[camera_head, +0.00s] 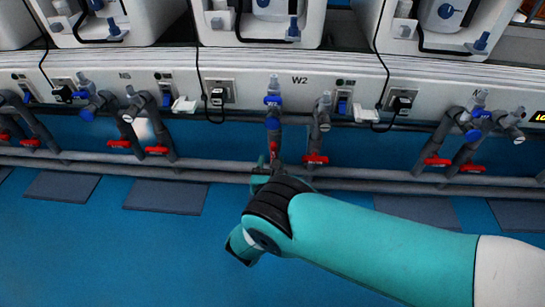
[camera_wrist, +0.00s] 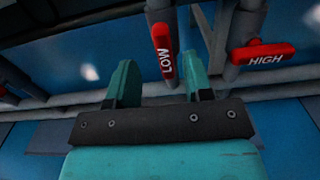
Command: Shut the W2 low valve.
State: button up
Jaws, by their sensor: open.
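The W2 low valve has a red handle marked LOW (camera_wrist: 162,42), seen in the wrist view lying lengthwise along its grey pipe. In the head view this handle (camera_head: 274,148) is a small red piece below the W2 label (camera_head: 299,80), just above my gripper (camera_head: 264,178). In the wrist view my gripper (camera_wrist: 157,66) is open, its teal fingers apart. The handle shows in the gap between them, nearer the right finger. I cannot tell how deep it sits between them; no grip on it shows.
The red HIGH handle (camera_wrist: 264,53) lies crosswise on the pipe to the right and also shows in the head view (camera_head: 316,159). Grey horizontal pipes (camera_head: 380,180) run along the wall behind. More valve pairs stand left and right. The blue floor (camera_head: 120,260) in front is clear.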

aim_at(273, 150)
jog(key=b, duration=0.2)
jog(key=shift+w+d+f+b, duration=0.15)
jog(key=shift+w+f+b, duration=0.15)
jog(key=shift+w+f, duration=0.1)
jog(key=w, duration=0.2)
jog(key=w+b, duration=0.1)
jog(key=w, duration=0.1)
jog(key=w+r+b, duration=0.1)
jog(key=w, duration=0.1)
jog(key=shift+d, duration=0.15)
grip_shut()
